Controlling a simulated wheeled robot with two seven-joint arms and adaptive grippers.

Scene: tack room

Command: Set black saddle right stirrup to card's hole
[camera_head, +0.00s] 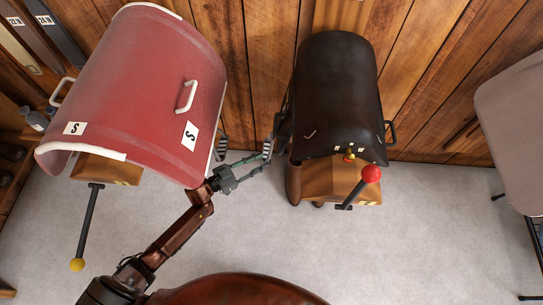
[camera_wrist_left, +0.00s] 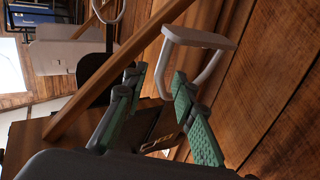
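The black saddle (camera_head: 337,90) sits on a wooden stand at the centre right, with small white labels on its front edge. A stirrup (camera_head: 267,149) hangs at its picture-left side; in the left wrist view a pale stirrup (camera_wrist_left: 200,37) has a flat tread and a thin metal loop. My left gripper (camera_head: 262,160) is at this stirrup, between the two saddles. In the left wrist view its green-padded fingers (camera_wrist_left: 158,76) are apart, with one side of the loop between the tips; contact is unclear. The card and the strap's holes cannot be made out. My right gripper is out of view.
A red saddle (camera_head: 150,80) with "S" cards stands close on the left, its stirrup (camera_head: 221,148) near my gripper. A red-knobbed lever (camera_head: 371,173) and a yellow-knobbed lever (camera_head: 77,264) stick out from the stands. A pale padded top (camera_head: 515,130) is at right. The floor between is clear.

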